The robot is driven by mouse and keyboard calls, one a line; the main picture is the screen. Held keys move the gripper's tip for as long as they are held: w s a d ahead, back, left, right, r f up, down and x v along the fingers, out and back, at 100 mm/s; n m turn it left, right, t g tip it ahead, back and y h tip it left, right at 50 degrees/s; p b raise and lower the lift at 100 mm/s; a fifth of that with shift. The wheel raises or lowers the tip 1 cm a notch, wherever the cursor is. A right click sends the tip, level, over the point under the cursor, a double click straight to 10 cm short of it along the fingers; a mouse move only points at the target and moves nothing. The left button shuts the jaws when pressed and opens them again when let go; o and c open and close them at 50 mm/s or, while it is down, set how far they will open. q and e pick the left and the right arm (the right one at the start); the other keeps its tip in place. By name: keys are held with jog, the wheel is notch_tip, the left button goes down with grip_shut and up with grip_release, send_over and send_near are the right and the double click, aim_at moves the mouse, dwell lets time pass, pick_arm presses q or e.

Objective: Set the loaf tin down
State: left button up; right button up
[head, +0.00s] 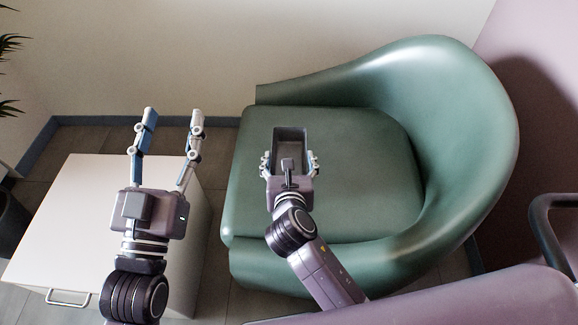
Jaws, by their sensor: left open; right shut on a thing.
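The loaf tin (290,135) is a dark grey rectangular tin, seen from above over the seat of a green armchair. My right gripper (290,160) is shut on it, with a finger at each side of its near part. The tin's near end is hidden by the gripper. I cannot tell whether the tin touches the seat or is held above it. My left gripper (170,118) is open and empty, its fingers spread and pointing away, over the far side of a white cabinet.
The green armchair (385,200) has a wide clear seat and a curved back on the right. The white cabinet (70,225) at left has a bare top. A dark metal armrest (545,225) and a purple surface (470,305) lie at lower right. A plant (10,60) is at far left.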

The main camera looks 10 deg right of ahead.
notch_tip(320, 180, down, 3)
jog(key=shift+r+b, duration=0.15)
jog(key=shift+b, duration=0.45)
pick_arm(q)
jog(key=s+r+t+h, duration=0.1)
jog(key=s+r+t, duration=0.3)
jog(key=r, duration=0.3)
jog(key=shift+w+f, duration=0.1)
jog(key=shift+w, duration=0.05)
pick_arm(e)
jog(key=o, duration=1.3)
jog(key=shift+o, duration=0.2)
